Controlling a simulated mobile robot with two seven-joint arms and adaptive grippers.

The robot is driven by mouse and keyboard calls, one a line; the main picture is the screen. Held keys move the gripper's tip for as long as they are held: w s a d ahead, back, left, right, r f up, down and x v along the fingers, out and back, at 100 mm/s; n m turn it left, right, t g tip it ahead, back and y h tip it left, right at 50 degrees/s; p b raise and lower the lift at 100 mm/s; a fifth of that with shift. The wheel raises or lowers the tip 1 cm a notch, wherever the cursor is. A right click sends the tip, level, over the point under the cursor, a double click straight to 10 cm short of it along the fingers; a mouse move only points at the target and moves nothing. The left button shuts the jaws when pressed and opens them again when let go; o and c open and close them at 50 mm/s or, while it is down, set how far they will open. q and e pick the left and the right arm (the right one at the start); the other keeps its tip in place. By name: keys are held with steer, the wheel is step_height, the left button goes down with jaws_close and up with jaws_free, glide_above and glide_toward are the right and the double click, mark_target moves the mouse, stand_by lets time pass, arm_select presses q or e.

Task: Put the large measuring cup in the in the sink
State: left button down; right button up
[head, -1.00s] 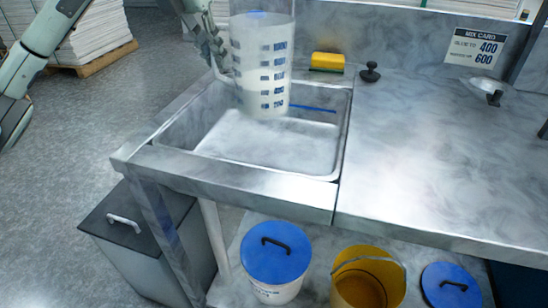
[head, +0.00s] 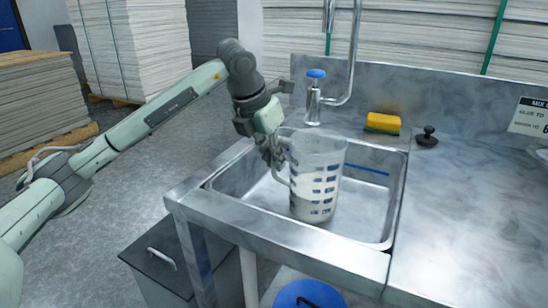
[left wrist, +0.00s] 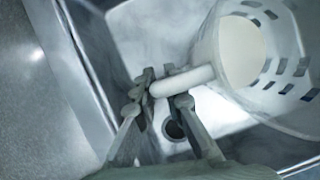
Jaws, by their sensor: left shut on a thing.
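The large measuring cup (head: 317,185) is clear with dark graduation marks and some whitish content at the bottom. It is upright within the sink basin (head: 245,185) in the head view; whether its base touches the basin floor I cannot tell. My left gripper (head: 279,166) is shut on the cup's handle, on the cup's left side. In the left wrist view the fingers (left wrist: 158,100) close around the pale handle (left wrist: 183,82), and the cup (left wrist: 285,60) is at the right. The drain (left wrist: 173,130) shows below the handle. My right gripper is not in view.
A tap (head: 313,100) with a blue knob stands behind the basin. A yellow sponge (head: 383,123) and a black stopper (head: 427,137) lie on the back ledge. A blue lid (head: 308,294) is below the sink. The right counter (head: 470,210) is clear.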

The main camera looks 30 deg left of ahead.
arm_select(q)
steer(key=shift+r, duration=0.1)
steer(key=c, duration=1.6)
jaws_free()
steer(key=v, duration=1.2)
